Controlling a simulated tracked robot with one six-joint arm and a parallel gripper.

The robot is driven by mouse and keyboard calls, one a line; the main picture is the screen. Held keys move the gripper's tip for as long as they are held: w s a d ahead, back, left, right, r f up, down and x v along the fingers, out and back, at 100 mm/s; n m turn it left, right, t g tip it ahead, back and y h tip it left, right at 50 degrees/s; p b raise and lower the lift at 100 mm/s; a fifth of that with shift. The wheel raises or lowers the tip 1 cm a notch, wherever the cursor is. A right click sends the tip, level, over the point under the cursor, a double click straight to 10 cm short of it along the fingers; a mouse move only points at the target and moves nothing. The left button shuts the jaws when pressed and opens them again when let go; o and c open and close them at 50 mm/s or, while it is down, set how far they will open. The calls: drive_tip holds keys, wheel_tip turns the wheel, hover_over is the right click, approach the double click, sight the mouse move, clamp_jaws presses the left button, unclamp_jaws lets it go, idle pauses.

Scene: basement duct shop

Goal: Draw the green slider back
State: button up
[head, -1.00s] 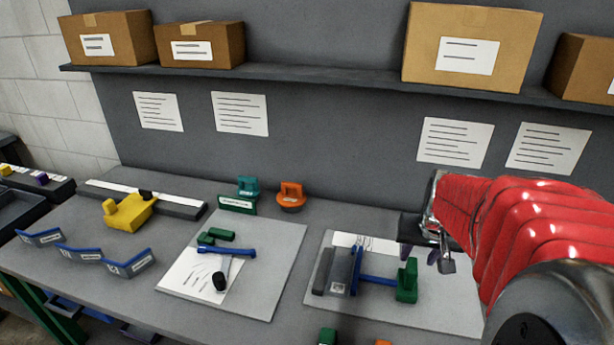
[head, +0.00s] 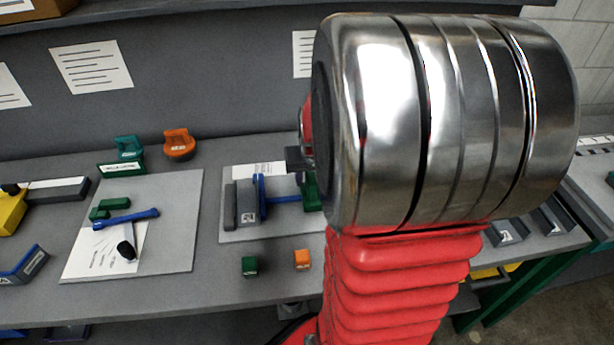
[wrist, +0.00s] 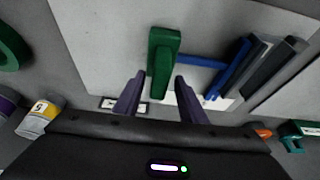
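The green slider block (wrist: 163,62) sits on a blue rod (wrist: 204,61) over a pale grey board (wrist: 95,50). In the head view the slider (head: 310,192) is mostly hidden behind my arm; the rod runs left from it to blue and grey plates (head: 247,203). My gripper (wrist: 160,77) is open, with its two purple fingers apart on either side of the slider's near end. The wrist view does not settle whether they touch it or hang above it.
A second board (head: 185,222) to the left holds a blue lever (head: 126,219) and a green piece (head: 100,209). Small green (head: 249,265) and orange (head: 302,259) blocks lie in front. Teal (head: 129,149) and orange (head: 179,144) handled pieces stand behind.

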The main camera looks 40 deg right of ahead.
drive_tip(key=shift+c, duration=0.4)
clamp_jaws()
